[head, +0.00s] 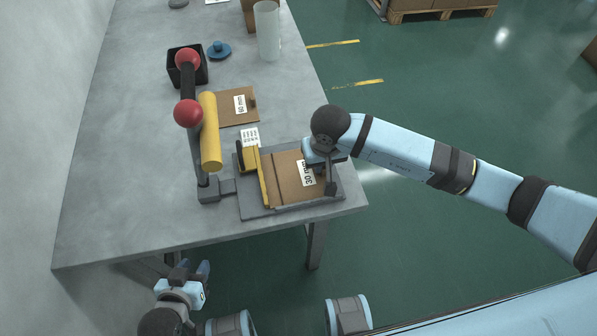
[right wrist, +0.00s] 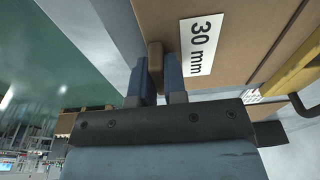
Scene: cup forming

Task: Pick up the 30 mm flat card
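The 30 mm flat card (head: 288,180) is a brown board with a white "30 mm" label. It lies in the grey fixture (head: 257,212) near the table's front right corner; it also fills the upper right wrist view (right wrist: 245,45). A small brown block (right wrist: 155,68) stands at the card's edge. My right gripper (head: 328,183) is at the card's right edge. Its two blue fingers (right wrist: 158,75) are shut on that block, one on each side. My left gripper (head: 189,268) is low, in front of the table, with its fingers apart and nothing between them.
A yellow bar (head: 262,178) borders the card's left side. A lever press with red knobs (head: 188,113) and a yellow roll (head: 209,130) stands left. Another brown labelled card (head: 226,108), a black bin (head: 178,78) and a clear cylinder (head: 267,32) are farther back.

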